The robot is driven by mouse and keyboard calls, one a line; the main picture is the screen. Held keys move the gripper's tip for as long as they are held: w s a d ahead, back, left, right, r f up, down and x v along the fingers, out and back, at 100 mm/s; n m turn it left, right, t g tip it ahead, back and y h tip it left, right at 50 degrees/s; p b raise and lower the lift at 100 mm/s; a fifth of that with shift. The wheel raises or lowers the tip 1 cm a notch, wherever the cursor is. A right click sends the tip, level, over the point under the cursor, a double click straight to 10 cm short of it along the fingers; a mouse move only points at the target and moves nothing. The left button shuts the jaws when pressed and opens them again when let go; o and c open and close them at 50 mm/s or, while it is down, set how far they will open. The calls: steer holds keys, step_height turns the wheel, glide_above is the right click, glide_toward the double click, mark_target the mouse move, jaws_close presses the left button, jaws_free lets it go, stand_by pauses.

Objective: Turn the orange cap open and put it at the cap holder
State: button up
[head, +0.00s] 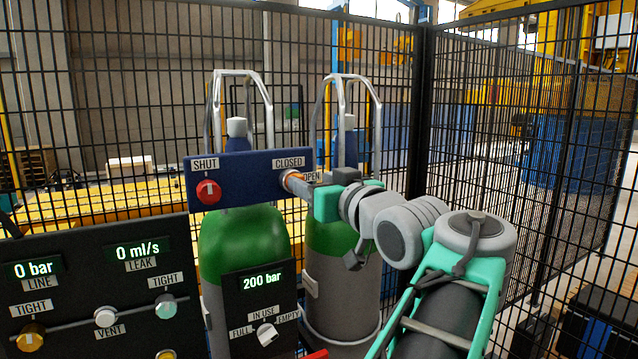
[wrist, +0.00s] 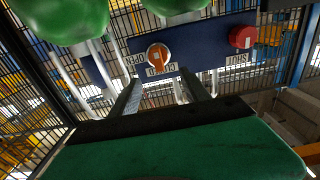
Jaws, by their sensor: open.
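The orange cap (head: 288,177) is a round knob on the dark blue panel (head: 240,164), beside the CLOSED and OPEN labels. It also shows in the wrist view (wrist: 158,55), where the picture is upside down, with a pale mark on its face. My gripper (head: 299,186) is at the cap's front and hides part of it in the head view. I cannot make out a cap holder.
A red SHUT knob (head: 208,191) is left on the same panel. Green-topped cylinders (head: 243,240) stand below and behind it. A black gauge panel (head: 100,290) and a 200 bar display box (head: 258,310) are in front. A mesh fence (head: 500,130) encloses the area.

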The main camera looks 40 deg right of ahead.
mark_target(299, 176)
steer(key=p+x, duration=0.2)
steer(key=x, duration=0.3)
steer(key=shift+w, duration=0.35)
steer(key=shift+w+d, duration=0.15)
steer(key=shift+w, duration=0.05)
steer(key=shift+c, duration=0.4)
jaws_close()
steer(key=c, duration=0.6)
jaws_free()
jaws_close()
steer(key=shift+f+n+b, duration=0.25)
steer(key=shift+n+b, duration=0.85)
steer(key=shift+b, duration=0.85)
